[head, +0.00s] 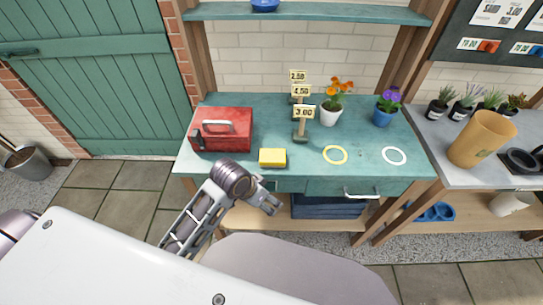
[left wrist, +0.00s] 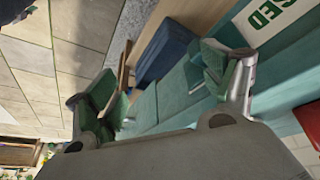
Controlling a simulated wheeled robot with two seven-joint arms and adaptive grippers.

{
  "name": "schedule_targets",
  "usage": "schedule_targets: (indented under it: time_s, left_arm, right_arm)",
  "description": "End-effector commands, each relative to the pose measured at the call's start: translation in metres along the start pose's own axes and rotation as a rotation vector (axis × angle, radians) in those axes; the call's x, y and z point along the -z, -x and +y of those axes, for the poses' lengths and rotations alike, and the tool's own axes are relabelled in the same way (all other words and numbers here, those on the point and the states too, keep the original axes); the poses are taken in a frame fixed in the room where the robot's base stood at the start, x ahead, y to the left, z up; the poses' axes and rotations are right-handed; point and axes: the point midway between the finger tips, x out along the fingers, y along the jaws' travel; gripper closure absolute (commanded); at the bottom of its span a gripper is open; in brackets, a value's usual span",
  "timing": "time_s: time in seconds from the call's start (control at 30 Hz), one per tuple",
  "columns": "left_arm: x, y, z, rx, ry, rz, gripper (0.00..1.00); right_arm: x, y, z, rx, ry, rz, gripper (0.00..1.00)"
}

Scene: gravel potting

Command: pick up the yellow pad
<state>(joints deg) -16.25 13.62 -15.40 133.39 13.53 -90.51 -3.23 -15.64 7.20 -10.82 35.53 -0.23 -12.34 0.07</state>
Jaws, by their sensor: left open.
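The yellow pad (head: 272,158) lies flat near the front edge of the teal workbench (head: 225,170), just right of the red toolbox (head: 222,130). My left gripper (head: 272,203) is in front of the bench, a little below the pad in the picture and apart from it. Its two fingers stand apart with nothing between them, as the left wrist view (left wrist: 155,95) also shows. The pad does not show in the left wrist view. My right gripper is in neither view.
Price signs (head: 303,112) stand behind the pad. A yellow ring (head: 335,154) and a white ring (head: 394,156) lie to its right. An orange-flowered pot (head: 331,115) and a purple-flowered pot (head: 382,117) stand farther back. A drawer handle (head: 361,194) sticks out in front.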

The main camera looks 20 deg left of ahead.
Motion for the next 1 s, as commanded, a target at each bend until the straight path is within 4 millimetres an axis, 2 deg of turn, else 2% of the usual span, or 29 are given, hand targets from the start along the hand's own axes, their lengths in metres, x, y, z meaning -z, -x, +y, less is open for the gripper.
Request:
schedule_targets:
  time_s: [0.17, 0.63, 1.0]
  left_arm:
    - [0.010, 0.007, 0.005, -0.015, -0.036, 0.010, 0.18]
    - [0.042, 0.019, 0.022, -0.069, -0.163, 0.029, 0.18]
    - [0.075, 0.025, 0.035, -0.121, -0.321, 0.027, 0.18]
  right_arm:
    - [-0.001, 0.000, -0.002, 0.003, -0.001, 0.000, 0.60]
    - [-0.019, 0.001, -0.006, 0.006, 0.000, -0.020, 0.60]
    - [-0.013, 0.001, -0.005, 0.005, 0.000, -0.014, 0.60]
